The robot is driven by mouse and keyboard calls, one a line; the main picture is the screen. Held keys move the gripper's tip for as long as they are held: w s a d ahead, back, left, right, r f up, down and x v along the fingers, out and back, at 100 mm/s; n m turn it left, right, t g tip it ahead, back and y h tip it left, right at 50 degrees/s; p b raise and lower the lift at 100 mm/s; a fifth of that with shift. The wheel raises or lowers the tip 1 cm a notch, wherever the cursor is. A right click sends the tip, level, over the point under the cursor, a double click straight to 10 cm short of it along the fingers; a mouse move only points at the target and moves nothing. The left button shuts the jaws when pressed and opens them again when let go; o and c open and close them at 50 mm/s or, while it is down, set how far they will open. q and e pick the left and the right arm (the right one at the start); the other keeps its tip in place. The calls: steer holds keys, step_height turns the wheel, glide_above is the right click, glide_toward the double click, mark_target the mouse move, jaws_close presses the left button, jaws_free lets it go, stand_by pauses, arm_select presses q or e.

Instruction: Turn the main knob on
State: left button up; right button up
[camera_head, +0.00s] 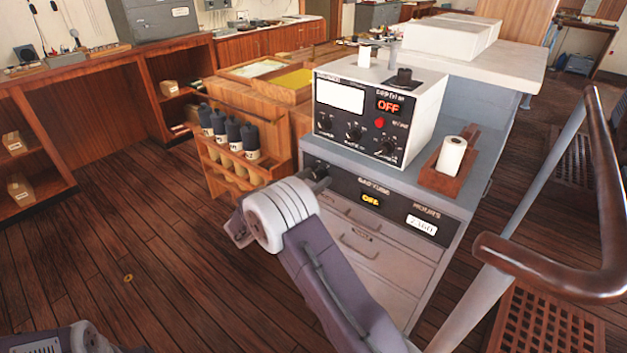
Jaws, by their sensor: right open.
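The grey cabinet (400,255) has a dark upper panel with a lit yellow "OFF" sign (371,201) and a small white hours counter. A dark knob (317,171) sticks out at the left end of this panel. My right gripper (272,207) is open in front of the cabinet's left front corner, close to the knob. Its wrist hides part of the fingers, and I cannot tell whether it touches the knob. Part of my left arm (75,338) shows at the bottom left corner; its fingers are not clear.
A white instrument box (420,95) with dials and a red "OFF" display stands on the cabinet. A wooden tray (470,160) with a paper roll is beside it. A wooden rack (215,165) with dark-capped rolls stands left. A handrail (600,200) is right.

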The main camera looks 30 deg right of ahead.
jaws_close()
steer(key=m+b, duration=0.2)
steer(key=m, duration=0.1)
steer(key=shift+f+m+b, duration=0.2)
steer(key=shift+m+b, duration=0.1)
steer(key=m+b, duration=0.2)
steer(key=shift+m, duration=0.4)
steer(key=m+b, duration=0.3)
steer(key=b, duration=0.1)
steer(key=shift+m+y, duration=0.3)
steer(key=shift+r+m+b, duration=0.2)
steer(key=shift+m+b, duration=0.7)
steer(key=shift+b, duration=0.05)
